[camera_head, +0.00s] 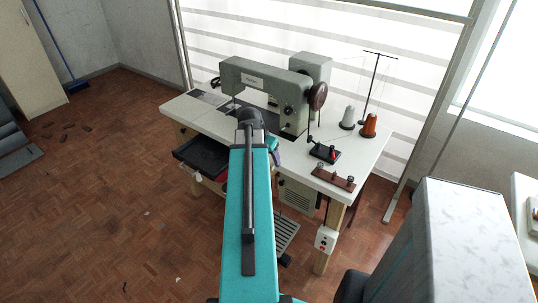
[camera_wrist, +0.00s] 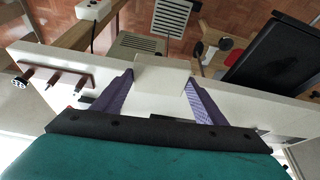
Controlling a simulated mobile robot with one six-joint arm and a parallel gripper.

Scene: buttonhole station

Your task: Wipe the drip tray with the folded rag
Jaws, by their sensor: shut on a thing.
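My gripper (camera_wrist: 160,82) has purple fingers either side of a pale, cream folded rag (camera_wrist: 163,70) and is shut on it. In the head view my own arm hides most of the gripper and the rag. The dark, shallow tray (camera_head: 203,154), which looks like the drip tray, sticks out at the table's front left. It also shows in the wrist view (camera_wrist: 279,55), at the upper right, apart from the rag. I see nothing lying in it, and cannot tell if its surface is dirty.
A grey-green sewing machine (camera_head: 268,84) stands on the white table (camera_head: 369,150). Thread cones (camera_head: 369,126), a dark stand (camera_head: 324,153) and a brown spool block (camera_head: 334,178) are at the right. The floor at left is mostly open.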

